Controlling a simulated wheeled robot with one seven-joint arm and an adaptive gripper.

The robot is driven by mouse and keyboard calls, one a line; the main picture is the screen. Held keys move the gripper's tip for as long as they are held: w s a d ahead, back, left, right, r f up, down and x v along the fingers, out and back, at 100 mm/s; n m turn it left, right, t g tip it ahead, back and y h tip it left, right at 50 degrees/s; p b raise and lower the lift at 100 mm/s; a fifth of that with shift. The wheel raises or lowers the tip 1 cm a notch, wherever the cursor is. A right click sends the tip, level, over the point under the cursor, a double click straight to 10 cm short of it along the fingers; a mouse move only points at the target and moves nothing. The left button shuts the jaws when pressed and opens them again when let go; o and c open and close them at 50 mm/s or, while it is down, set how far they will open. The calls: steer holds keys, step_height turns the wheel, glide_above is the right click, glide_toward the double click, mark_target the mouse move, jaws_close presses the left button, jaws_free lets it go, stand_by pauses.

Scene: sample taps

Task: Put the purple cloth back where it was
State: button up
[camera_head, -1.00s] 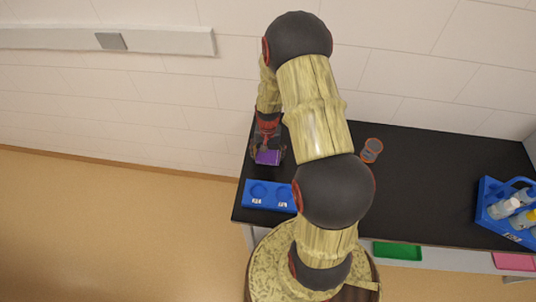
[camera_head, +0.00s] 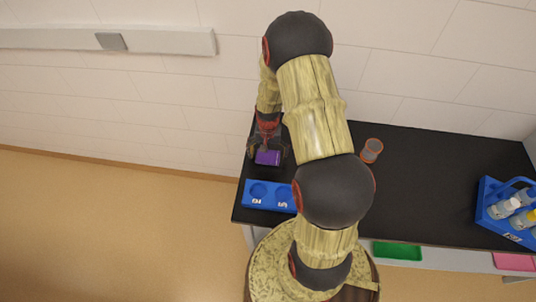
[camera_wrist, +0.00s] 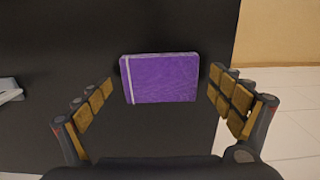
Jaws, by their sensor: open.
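The purple cloth (camera_head: 267,158) is a folded block with a pale stripe near one end. It lies on the black bench top near its left end, behind the blue tray. In the wrist view the cloth (camera_wrist: 160,79) sits between my gripper's two spread fingers (camera_wrist: 161,100), with a gap on each side. My gripper (camera_head: 267,148) is open and over the cloth in the head view. It touches neither side of the cloth in the wrist view.
A blue tray with two round wells (camera_head: 257,200) lies in front of the cloth. An orange-rimmed cup (camera_head: 371,150) stands right of my arm. A blue carrier (camera_head: 492,190) with bottles is at the far right. Green (camera_head: 397,250) and pink (camera_head: 514,261) trays sit below the bench edge. The middle of the bench (camera_head: 425,190) is bare.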

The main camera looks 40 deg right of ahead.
step_height(320, 180, up, 12)
steer(key=p, duration=0.1)
step_height(320, 180, up, 10)
steer(key=r+n+t, duration=0.1)
steer(key=n, duration=0.1)
glide_above(268, 156)
steer(key=a, duration=0.5)
steer(key=s+a+r+n+t, duration=0.4)
steer(key=s+a+r+n, duration=0.3)
steer(key=s+a+r, duration=0.8)
step_height(268, 156, up, 4)
steer(key=shift+s+a+n+t, duration=0.25)
steer(key=shift+a+n+t, duration=0.05)
steer(key=shift+a, duration=0.5)
